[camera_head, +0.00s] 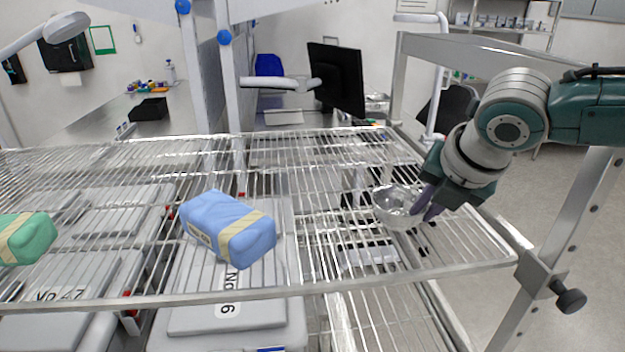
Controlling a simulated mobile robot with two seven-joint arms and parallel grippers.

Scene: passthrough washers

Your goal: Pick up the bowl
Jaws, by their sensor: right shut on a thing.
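A shiny metal bowl (391,207) is at the right part of the wire shelf in the head view. My right gripper (427,212) reaches in from the right and points down at the bowl's right side. Its purple fingers are shut on the bowl's rim. The fingers and wrist hide part of the bowl's right edge. The bowl looks roughly upright; I cannot tell whether it touches the shelf wires. My left gripper is not in view.
The wire shelf (313,233) has a blue wrapped pack (222,222) in the middle and a green wrapped pack (27,238) at the left. Grey lidded boxes (213,313) sit below. A metal post (568,235) with a black knob (571,300) stands at the right.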

